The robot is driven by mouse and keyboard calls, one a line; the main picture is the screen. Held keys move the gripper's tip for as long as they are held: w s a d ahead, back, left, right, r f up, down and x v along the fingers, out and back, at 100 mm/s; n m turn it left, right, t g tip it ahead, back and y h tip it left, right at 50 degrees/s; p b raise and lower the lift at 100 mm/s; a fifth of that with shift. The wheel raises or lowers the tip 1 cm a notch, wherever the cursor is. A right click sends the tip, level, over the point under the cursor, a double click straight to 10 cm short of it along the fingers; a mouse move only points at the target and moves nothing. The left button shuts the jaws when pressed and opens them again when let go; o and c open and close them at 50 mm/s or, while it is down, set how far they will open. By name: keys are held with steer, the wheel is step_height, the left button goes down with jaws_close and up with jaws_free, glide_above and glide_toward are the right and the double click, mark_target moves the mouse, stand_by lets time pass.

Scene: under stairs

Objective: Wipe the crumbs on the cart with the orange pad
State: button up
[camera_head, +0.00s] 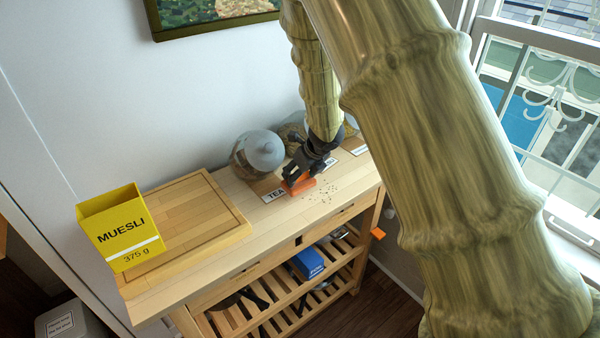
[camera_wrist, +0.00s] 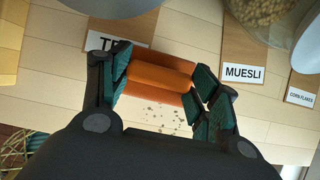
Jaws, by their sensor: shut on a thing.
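The orange pad (camera_head: 301,186) is on the wooden cart top (camera_head: 262,212) near the tea label. My gripper (camera_head: 300,176) is shut on it from above. In the wrist view the pad (camera_wrist: 158,75) sits between the fingers of my gripper (camera_wrist: 160,85). The crumbs (camera_head: 325,190) are small dark specks on the cart, just right of the pad in the head view. In the wrist view the crumbs (camera_wrist: 165,117) lie just below the pad. I cannot tell whether the pad presses on the cart.
Lidded glass jars (camera_head: 258,153) stand behind the pad near the wall, close to my gripper. A cutting board (camera_head: 190,222) and a yellow muesli box (camera_head: 120,228) occupy the cart's left. A blue box (camera_head: 308,262) is on the shelf below. A window (camera_head: 545,110) is at the right.

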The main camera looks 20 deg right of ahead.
mark_target(305, 187)
steer(key=shift+f+b, duration=0.95)
steer(key=shift+f, duration=0.05)
stand_by(0.6)
steer(key=shift+s, duration=0.1)
